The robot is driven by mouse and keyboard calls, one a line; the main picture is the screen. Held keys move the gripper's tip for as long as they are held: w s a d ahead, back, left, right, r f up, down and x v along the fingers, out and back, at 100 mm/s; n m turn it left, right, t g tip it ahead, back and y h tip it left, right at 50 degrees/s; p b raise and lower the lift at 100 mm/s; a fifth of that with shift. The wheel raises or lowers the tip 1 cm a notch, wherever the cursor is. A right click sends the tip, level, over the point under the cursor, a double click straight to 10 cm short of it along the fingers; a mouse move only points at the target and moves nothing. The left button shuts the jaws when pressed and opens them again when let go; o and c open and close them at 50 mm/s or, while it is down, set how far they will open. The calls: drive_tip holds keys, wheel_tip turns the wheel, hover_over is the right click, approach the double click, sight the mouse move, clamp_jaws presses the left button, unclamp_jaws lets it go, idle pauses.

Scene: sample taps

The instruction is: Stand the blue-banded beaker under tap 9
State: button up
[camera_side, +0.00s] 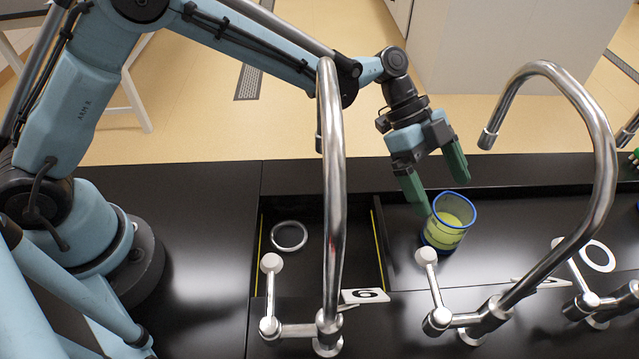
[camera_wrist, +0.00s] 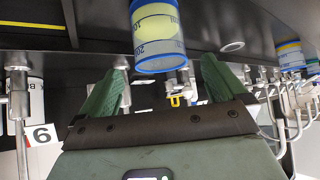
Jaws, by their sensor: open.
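The blue-banded beaker (camera_side: 448,225) stands upright on the black bench right of a recess, with a blue rim and yellow-green liquid inside. In the wrist view the beaker (camera_wrist: 157,40) is upside down, ahead of and between the fingers. My gripper (camera_side: 440,192) is open and empty; its green fingers are close to the beaker's rim, and I cannot tell if they touch. A tall steel tap (camera_side: 333,200) arches over the recess. A number card (camera_side: 365,296) at its base, also in the wrist view (camera_wrist: 40,135), reads 6 or 9 depending on which way up it is.
A second arched tap (camera_side: 597,150) stands to the right, its spout end above and right of the beaker. The recess (camera_side: 300,272) has a raised right edge and holds a metal ring (camera_side: 289,236). Another blue-rimmed vessel (camera_wrist: 290,55) shows at the right of the wrist view.

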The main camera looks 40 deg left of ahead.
sight(462, 237)
drive_tip(key=shift+x, duration=3.05)
drive_tip(key=shift+a, duration=0.1)
drive_tip(key=c, duration=1.2)
drive_tip(key=shift+r, duration=0.15)
